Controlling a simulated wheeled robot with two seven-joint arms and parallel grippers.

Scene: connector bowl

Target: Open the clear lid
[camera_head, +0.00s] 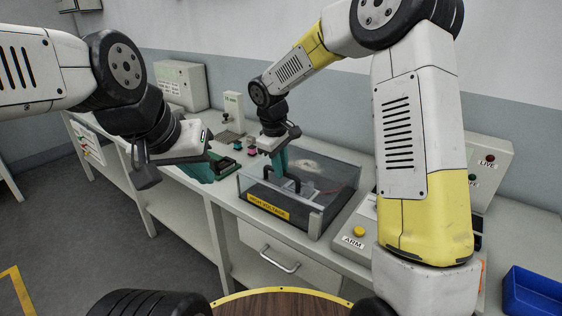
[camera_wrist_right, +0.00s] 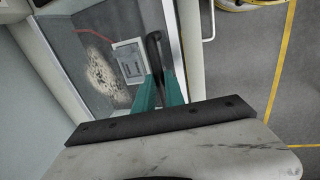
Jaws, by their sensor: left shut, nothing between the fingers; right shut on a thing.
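The clear lid (camera_head: 325,171) covers a dark box with a yellow "HIGH VOLTAGE" label (camera_head: 268,206) on its front; the lid appears down. In the right wrist view the clear lid (camera_wrist_right: 133,22) shows a pale patch and a red wire beneath it. My right gripper (camera_head: 283,172) is over the lid's front, its teal fingers shut on the black handle (camera_wrist_right: 154,48). The handle stands between the fingertips (camera_wrist_right: 160,80) in the right wrist view. My left gripper (camera_head: 208,172) is shut and empty, left of the box, its fingertips partly hidden.
A panel marked "ARM" with a yellow button (camera_head: 358,231) sits right of the box, partly behind my right arm. A blue bin (camera_head: 533,291) is at the far right. Small connectors and a grey cabinet (camera_head: 181,84) stand toward the back left.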

